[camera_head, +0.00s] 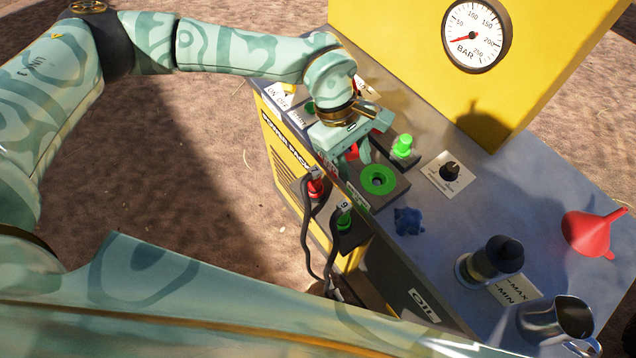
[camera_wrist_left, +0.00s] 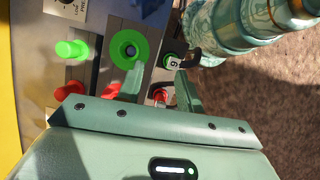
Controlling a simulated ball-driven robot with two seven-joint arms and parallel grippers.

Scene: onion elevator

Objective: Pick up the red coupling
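The red coupling (camera_head: 316,187) hangs with a dark hose at the side of the yellow machine, left of the green coupling (camera_head: 343,221). My left gripper (camera_head: 352,158) is above the machine's near edge, up and right of the red coupling in the head view. In the left wrist view, its two fingers (camera_wrist_left: 160,72) are apart. The red coupling (camera_wrist_left: 160,97) shows in the gap between them, partly hidden by the gripper body. I see no contact with it. The green coupling (camera_wrist_left: 171,61) is just past the fingertips. My right gripper is not in view.
A green ring socket (camera_head: 378,180) and a green plug (camera_head: 403,146) are close to the gripper. A blue knob (camera_head: 408,221), dark cap (camera_head: 496,258), red funnel (camera_head: 592,232) and metal jug (camera_head: 556,319) are to the right. A yellow panel with a gauge (camera_head: 477,35) rises behind.

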